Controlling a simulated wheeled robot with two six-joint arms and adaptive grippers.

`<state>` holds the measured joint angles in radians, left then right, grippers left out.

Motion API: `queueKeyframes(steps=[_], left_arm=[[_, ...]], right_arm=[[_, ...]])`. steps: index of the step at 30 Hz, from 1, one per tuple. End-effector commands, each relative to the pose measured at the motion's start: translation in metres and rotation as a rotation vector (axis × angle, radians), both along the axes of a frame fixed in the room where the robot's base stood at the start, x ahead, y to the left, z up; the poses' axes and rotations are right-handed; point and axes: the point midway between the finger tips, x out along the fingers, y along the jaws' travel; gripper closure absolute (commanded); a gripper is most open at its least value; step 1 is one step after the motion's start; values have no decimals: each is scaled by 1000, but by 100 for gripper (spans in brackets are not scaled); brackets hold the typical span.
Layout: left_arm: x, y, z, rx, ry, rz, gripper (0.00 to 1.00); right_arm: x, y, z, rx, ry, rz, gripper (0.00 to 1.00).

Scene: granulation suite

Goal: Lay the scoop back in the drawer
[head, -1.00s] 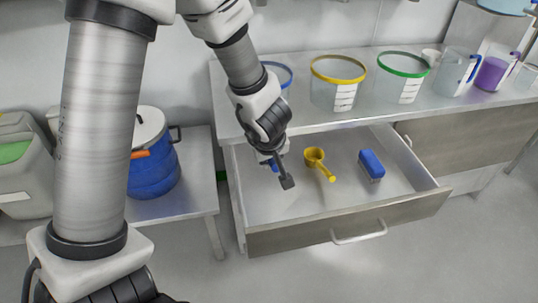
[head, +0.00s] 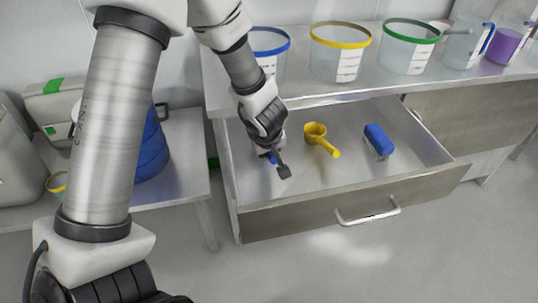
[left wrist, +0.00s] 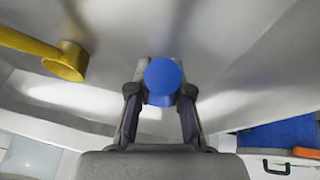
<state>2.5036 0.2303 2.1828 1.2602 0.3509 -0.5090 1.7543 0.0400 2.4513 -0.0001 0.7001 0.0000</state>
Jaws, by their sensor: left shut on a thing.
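My left gripper (head: 277,166) reaches down into the left part of the open drawer (head: 350,210). It is shut on a blue thing (head: 273,157), likely the scoop, mostly hidden by the fingers. In the left wrist view the blue thing (left wrist: 164,80) shows as a round blue end between the two fingers (left wrist: 160,110); its full shape is hidden. I cannot tell whether it touches the drawer floor. A yellow scoop (head: 316,133) lies in the drawer to the right of the gripper, apart from it; it also shows in the left wrist view (left wrist: 62,60). My right gripper is not in view.
A blue brush-like block (head: 377,140) lies in the drawer's right part. Clear tubs with blue (head: 268,62), yellow (head: 340,60) and green (head: 408,55) rims and jugs stand on the counter above. A blue drum (head: 152,155) stands on the left table. The drawer's front middle is clear.

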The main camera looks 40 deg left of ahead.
Motion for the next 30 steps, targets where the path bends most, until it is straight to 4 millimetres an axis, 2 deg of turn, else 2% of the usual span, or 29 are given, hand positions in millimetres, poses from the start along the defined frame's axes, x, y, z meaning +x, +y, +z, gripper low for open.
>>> queueKeyframes(steps=[1,11,12,14,23,26,30], left_arm=[[-1,-1,-12,1,3,-1,100],[-2,-1,-12,1,2,0,100],[-2,-1,-13,0,2,1,78],[-2,-1,-12,0,1,0,57],[-2,-1,-11,0,2,-1,56],[-3,-2,-1,0,1,-3,56],[-12,-8,27,1,1,-3,56]], right_arm=[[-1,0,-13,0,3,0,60],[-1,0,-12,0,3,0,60],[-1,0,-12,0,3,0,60],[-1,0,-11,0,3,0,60],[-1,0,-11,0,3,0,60],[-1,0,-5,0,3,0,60],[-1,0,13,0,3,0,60]])
